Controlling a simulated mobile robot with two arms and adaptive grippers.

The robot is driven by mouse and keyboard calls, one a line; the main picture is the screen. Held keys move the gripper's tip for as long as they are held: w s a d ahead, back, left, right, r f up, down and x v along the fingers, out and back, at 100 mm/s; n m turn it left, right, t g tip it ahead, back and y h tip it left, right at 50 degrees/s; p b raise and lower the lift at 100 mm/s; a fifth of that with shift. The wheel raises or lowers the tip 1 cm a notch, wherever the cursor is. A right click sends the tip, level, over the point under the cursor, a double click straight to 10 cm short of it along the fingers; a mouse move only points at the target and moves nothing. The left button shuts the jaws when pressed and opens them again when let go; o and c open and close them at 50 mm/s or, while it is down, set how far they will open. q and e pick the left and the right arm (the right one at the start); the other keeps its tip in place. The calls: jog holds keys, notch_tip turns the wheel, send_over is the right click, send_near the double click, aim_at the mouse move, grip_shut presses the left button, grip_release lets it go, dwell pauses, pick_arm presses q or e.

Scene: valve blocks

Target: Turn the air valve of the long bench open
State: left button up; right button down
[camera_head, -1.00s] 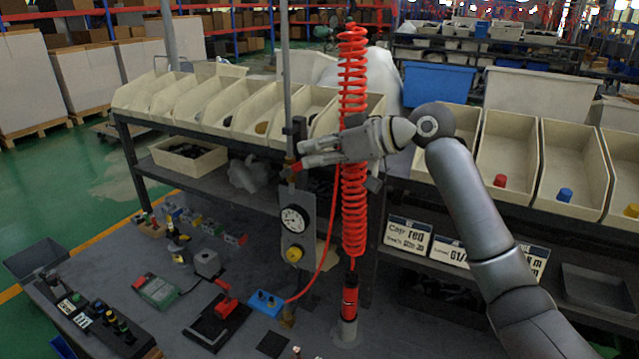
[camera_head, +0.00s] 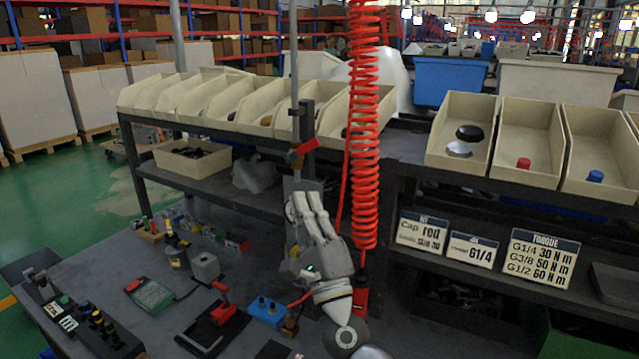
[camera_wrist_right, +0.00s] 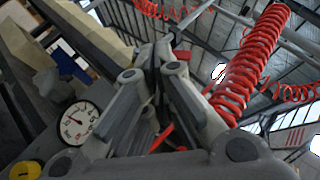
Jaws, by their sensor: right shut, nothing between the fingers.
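The air valve (camera_head: 301,152) has a small red lever and sits on the thin vertical pipe behind the bench. Its lever slants up to the right in the head view. My right gripper (camera_head: 308,196) points up, just below the valve and apart from it in the picture. It is shut and empty. In the right wrist view the gripper's fingers (camera_wrist_right: 160,62) are together, and a red piece (camera_wrist_right: 161,138) shows between the finger links; I cannot tell whether it is the lever. The pressure gauge (camera_wrist_right: 78,122) shows there, while the gripper hides it in the head view. My left gripper is not in view.
A red coiled hose (camera_head: 363,130) hangs just right of the pipe, close to my right gripper. Cream bins (camera_head: 232,108) line the shelf behind. A blue block (camera_head: 266,311), a red-handled tool (camera_head: 222,314) and a green device (camera_head: 150,294) lie on the bench (camera_head: 110,268).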

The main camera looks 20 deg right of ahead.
aim_at(301, 152)
jog(key=s+d+f+m+g+h+b, duration=0.1)
jog(key=s+d+f+m+h, duration=0.3)
jog(key=m+h, duration=0.5)
pick_arm(q)
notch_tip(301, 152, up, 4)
jog(key=p, duration=0.6)
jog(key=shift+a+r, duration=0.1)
pick_arm(e)
jog(key=a+x, duration=0.2)
jog(key=x, duration=1.1)
jog(key=shift+w+a, duration=0.2)
jog(key=shift+w, duration=0.3)
jog(key=shift+w, duration=0.1)
